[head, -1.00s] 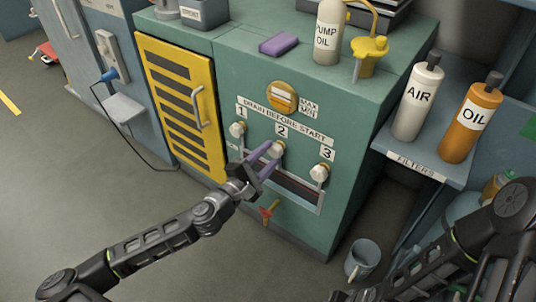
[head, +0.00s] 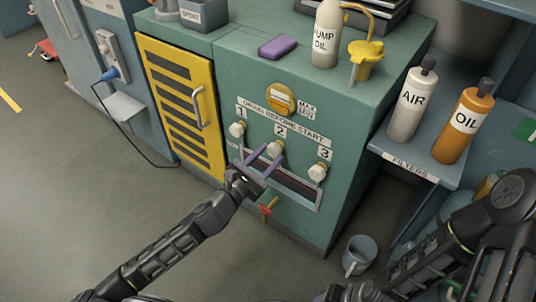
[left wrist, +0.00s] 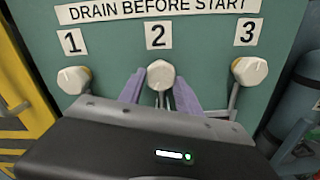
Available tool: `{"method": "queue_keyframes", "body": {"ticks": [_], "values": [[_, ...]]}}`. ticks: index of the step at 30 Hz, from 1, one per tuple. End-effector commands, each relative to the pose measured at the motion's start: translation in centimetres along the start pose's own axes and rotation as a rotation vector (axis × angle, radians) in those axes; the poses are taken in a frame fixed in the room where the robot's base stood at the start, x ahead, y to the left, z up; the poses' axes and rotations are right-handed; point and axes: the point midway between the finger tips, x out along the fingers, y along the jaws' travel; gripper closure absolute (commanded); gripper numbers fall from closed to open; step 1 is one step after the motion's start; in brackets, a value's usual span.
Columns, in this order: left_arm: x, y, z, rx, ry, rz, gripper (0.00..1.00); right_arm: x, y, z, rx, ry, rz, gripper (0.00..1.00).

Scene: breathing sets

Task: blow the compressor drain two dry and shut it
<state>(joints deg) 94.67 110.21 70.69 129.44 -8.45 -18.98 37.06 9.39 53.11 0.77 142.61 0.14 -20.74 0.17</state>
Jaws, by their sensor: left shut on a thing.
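The knob of drain two (head: 276,148) is off-white and sits on the green compressor front, under the label "2". It also shows in the left wrist view (left wrist: 161,74). My left gripper (head: 266,158) has purple fingers, one on each side of this knob, and is shut on it. The fingers partly cover the drain's outlet below the knob. The similar knobs of drain one (head: 237,129) and drain three (head: 317,172) stand to either side, clear of the fingers. My right arm shows at the lower right, but its gripper is not in view.
A long trough (head: 300,195) runs below the drains, with a red-handled valve (head: 268,206) under it. A yellow louvred door (head: 185,105) is on the left. Air (head: 411,103) and oil (head: 463,125) bottles stand on the right shelf.

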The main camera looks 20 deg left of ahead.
Motion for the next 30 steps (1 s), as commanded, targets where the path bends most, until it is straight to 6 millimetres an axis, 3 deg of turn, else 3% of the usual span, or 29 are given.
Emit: {"method": "queue_keyframes", "body": {"ticks": [14,15,23,30], "values": [[0.0,0.05,-0.21,-0.025,0.004,0.002,1.0,-0.08,-0.07,0.06,-0.001,-0.001,0.0,0.64],[-0.01,0.05,-0.21,-0.024,0.004,0.002,0.59,-0.07,-0.06,0.06,0.0,-0.001,0.0,0.64],[-0.01,0.01,-0.11,-0.023,0.002,0.001,0.38,-0.08,-0.06,0.05,0.0,-0.001,0.0,0.64],[-0.04,-0.01,-0.06,-0.023,0.001,0.0,0.38,-0.09,-0.06,0.04,0.0,-0.001,0.0,0.64]]}}
